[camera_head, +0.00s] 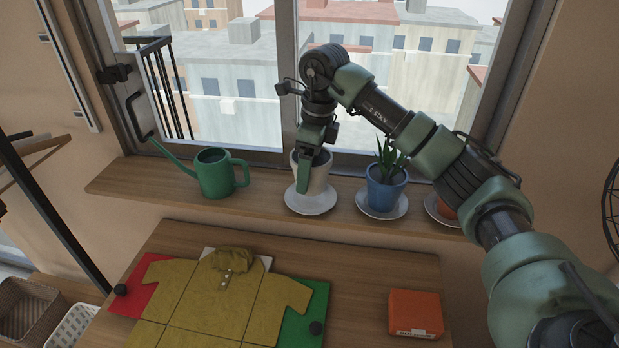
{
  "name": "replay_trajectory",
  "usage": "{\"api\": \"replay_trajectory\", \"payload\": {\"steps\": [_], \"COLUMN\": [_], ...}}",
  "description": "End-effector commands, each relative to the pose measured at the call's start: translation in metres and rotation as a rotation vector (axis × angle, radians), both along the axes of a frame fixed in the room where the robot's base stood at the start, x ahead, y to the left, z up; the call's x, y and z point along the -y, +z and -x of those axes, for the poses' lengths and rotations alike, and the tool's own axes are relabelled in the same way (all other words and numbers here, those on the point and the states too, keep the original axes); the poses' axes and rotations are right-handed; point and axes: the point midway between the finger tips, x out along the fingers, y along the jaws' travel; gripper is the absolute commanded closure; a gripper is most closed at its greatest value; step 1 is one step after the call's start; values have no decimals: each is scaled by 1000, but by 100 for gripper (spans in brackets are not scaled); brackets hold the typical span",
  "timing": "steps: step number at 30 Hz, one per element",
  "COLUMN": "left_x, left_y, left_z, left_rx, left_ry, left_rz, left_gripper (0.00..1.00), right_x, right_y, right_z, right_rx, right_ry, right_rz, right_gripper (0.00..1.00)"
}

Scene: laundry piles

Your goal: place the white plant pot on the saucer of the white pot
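The white plant pot (321,176) is upright at its white saucer (312,205) on the window shelf. I cannot tell whether its base touches the saucer or is slightly above it. My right gripper (306,172) reaches down from above at the pot's rim. One finger shows in front of the pot's wall; the other is hidden, so its grip is unclear. The pot's inside is mostly hidden behind the gripper. My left gripper is out of view.
A green watering can (215,174) stands left on the shelf (262,200). A blue pot (385,189) with a plant sits right on a saucer (372,212). A red-orange pot (446,209) is partly hidden by my arm. A table below holds a yellow shirt (215,300) and orange box (415,312).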

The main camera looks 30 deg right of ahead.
Motion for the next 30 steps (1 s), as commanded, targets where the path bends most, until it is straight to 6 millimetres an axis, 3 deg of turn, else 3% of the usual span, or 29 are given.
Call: {"api": "replay_trajectory", "payload": {"steps": [7,16,17,18,19,30], "left_x": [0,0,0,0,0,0], "left_y": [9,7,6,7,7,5], "left_z": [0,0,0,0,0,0], "left_rx": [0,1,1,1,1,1], "left_ry": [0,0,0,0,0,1], "left_rz": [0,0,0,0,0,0], "left_gripper": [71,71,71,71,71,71], "right_x": [0,0,1,0,0,1], "right_y": [-31,-35,-36,-36,-36,-27], "right_z": [1,0,0,0,0,0], "right_rx": [-2,1,-1,-1,-1,1], "right_ry": [-1,0,0,0,0,0], "right_rz": [-1,1,1,1,1,0], "right_gripper": [80,80,15,4,0,0]}}
